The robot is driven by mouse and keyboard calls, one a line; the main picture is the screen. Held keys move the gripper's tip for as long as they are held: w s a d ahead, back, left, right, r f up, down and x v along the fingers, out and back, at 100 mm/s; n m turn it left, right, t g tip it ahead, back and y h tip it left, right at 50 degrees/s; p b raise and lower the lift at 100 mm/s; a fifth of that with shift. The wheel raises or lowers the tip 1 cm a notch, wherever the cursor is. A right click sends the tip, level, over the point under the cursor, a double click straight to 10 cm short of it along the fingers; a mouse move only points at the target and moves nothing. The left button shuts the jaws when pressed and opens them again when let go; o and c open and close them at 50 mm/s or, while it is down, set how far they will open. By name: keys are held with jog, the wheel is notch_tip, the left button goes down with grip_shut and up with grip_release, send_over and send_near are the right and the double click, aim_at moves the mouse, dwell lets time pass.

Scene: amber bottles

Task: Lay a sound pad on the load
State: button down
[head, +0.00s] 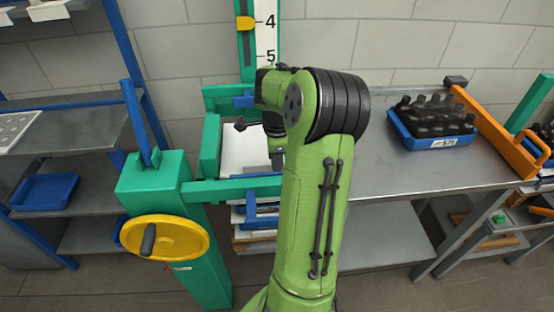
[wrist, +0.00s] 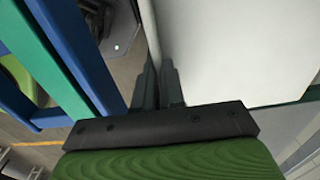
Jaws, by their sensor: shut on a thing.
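My gripper (wrist: 159,88) is shut on the edge of a pale, flat pad (wrist: 235,50), which fills the upper right of the wrist view. In the head view a white flat surface (head: 240,147) shows inside the green frame (head: 210,150), left of my wrist; I cannot tell whether it is the held pad or part of the load. Below the frame's front bar a stack of blue and white layers (head: 255,222) shows, partly hidden by my arm. My fingertips are hidden in the head view, and the pad's condition cannot be told.
A yellow handwheel (head: 165,236) is on the green post at front left. A pointer scale (head: 266,40) rises behind. A blue bin of dark bottles (head: 433,123) and an orange-handled bar (head: 500,132) are on the steel bench (head: 400,170) at right. Shelves stand at left.

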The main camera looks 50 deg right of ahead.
jog(key=shift+f+b, duration=0.5)
jog(key=shift+f, duration=0.15)
jog(key=c, duration=1.1)
grip_release()
jog(key=shift+c, duration=0.2)
notch_tip(320, 180, up, 16)
jog(key=p, duration=0.5)
jog(key=shift+f, duration=0.1)
